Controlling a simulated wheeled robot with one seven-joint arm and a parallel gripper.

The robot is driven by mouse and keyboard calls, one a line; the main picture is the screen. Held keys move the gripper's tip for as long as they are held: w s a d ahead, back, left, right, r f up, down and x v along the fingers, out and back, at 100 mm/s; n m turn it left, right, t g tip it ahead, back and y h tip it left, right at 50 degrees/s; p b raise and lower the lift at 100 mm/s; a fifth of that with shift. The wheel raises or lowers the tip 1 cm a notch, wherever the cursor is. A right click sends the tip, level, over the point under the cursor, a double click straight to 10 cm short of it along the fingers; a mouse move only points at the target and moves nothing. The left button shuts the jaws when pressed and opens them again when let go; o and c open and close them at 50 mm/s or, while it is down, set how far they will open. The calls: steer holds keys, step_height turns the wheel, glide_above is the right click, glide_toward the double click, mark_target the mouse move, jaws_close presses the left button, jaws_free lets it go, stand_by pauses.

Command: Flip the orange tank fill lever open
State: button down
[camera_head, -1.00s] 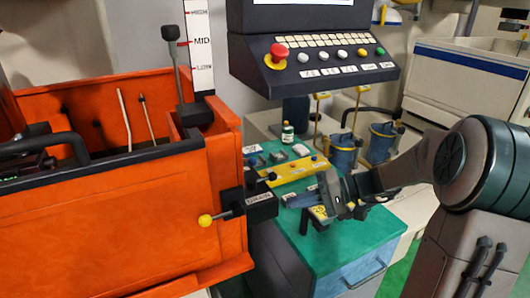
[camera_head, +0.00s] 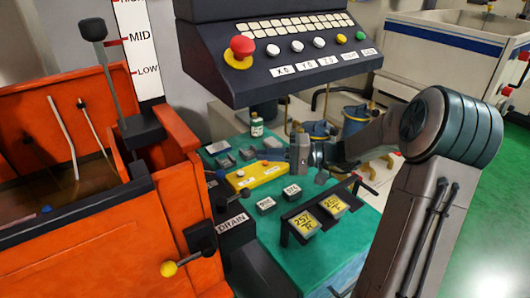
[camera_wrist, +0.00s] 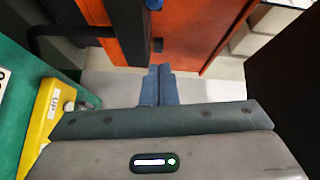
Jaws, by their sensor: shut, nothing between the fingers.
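The orange tank (camera_head: 180,215) stands at the left in the head view. A tall grey lever with a black knob (camera_head: 92,30) rises from a black block on its back corner, beside the level gauge, leaning slightly left. I can see no fill label on it. A second lever with a yellow knob (camera_head: 170,268) sticks out of the block marked DRAIN on the tank's front. My gripper (camera_head: 303,150) is right of the tank, above the green table, apart from both levers. In the wrist view my gripper (camera_wrist: 160,82) is shut and empty, with the orange tank (camera_wrist: 125,25) ahead.
The control panel (camera_head: 290,55) with a red button overhangs the table's back. The green table (camera_head: 265,225) holds a yellow block (camera_head: 255,177), labelled blocks and a black rack (camera_head: 320,215). A small bottle (camera_head: 256,126) and blue pots (camera_head: 355,120) stand farther back.

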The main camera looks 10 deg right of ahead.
mark_target(208, 173)
steer(key=s+a+p, duration=0.1)
steer(key=a+p, duration=0.2)
steer(key=a, duration=0.5)
steer(key=shift+s+a+f, duration=0.3)
steer(key=shift+a+f, duration=0.1)
steer(key=shift+f, duration=0.05)
steer(key=shift+s+d+f, duration=0.1)
steer(key=shift+d, duration=0.05)
